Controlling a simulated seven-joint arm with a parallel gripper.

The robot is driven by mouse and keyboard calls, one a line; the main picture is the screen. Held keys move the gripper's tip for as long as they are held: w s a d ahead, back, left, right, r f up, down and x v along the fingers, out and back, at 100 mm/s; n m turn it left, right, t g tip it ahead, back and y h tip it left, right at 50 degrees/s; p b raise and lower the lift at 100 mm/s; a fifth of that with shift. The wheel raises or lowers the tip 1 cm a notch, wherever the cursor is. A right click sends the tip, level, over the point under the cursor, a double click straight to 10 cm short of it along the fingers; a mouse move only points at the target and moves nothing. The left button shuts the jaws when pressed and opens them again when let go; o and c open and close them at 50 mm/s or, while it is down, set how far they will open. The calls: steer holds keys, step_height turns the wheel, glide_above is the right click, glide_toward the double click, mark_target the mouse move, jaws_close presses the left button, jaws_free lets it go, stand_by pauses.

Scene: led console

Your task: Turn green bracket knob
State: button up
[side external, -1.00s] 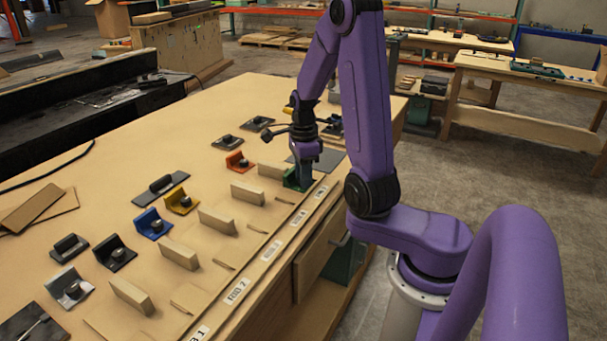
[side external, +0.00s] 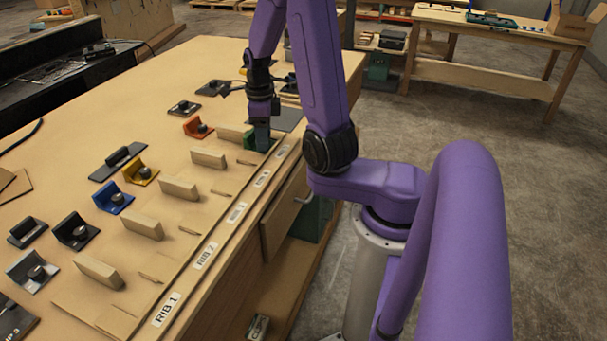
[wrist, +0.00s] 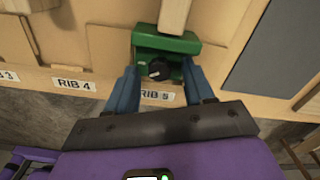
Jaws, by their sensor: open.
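The green bracket (wrist: 165,44) shows in the wrist view, at the end of a wooden rib and above the RIB 5 label. Its dark round knob (wrist: 158,69) faces my gripper. My gripper (wrist: 160,80) is open, with one blue finger on each side of the knob; I cannot tell whether either finger touches the bracket. In the side view my gripper (side external: 262,135) points down at the green bracket (side external: 249,139), which is largely hidden behind the fingers.
An orange bracket (side external: 198,127), a yellow bracket (side external: 140,172) and a blue bracket (side external: 113,198) stand to the left on the bench. Several wooden ribs, such as one (side external: 208,158), stand along the front edge. A grey plate (wrist: 276,55) lies right of the green bracket.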

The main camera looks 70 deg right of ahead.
steer(key=shift+m, duration=0.5)
step_height(320, 180, up, 17)
steer(key=a+f+n, duration=0.2)
steer(key=a+n, duration=0.5)
steer(key=n, duration=0.4)
steer(key=a+f+n, duration=0.3)
steer(key=a+n, duration=0.5)
steer(key=n, duration=0.3)
steer(key=s+a+f+n, duration=0.2)
steer(key=s+n, duration=0.7)
steer(key=n, duration=0.2)
steer(key=s+a+f+n, duration=0.2)
steer(key=s+a+n, duration=0.1)
steer(key=s+n, duration=0.6)
steer(key=n, duration=0.3)
steer(key=shift+s+f+n, duration=0.3)
steer(key=shift+s+f, duration=0.05)
